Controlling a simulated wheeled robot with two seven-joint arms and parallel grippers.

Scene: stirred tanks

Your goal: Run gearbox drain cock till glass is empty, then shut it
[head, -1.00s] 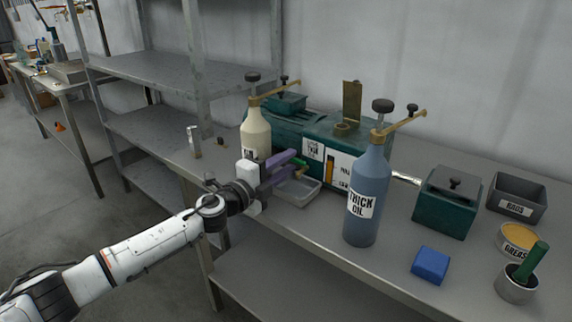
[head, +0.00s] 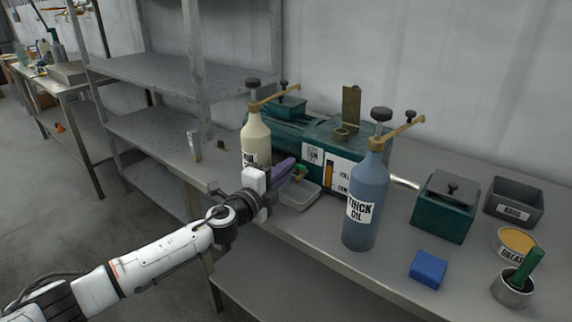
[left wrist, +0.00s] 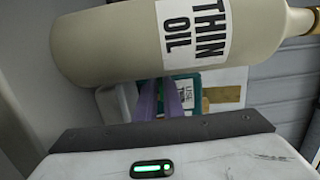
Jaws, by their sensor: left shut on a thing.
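The dark green gearbox (head: 319,137) stands at the back of the bench. On its front, an upright sight glass (head: 328,174) shows amber on a white placard. The drain cock's small green handle (head: 303,170) is at the gearbox's lower front, above a grey drip tray (head: 302,198). My left gripper (head: 290,167) has its purple fingers shut at the green handle, partly hiding it. The fingers also show in the left wrist view (left wrist: 172,100), but the cock itself is hidden there. I cannot tell whether oil runs. My right gripper is out of view.
A cream thin-oil bottle (head: 256,139) stands close behind my left gripper and fills the top of the left wrist view. A blue thick-oil bottle (head: 367,190) stands to the right. A blue block (head: 428,269), green box (head: 445,207) and grease tin (head: 516,241) lie further right.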

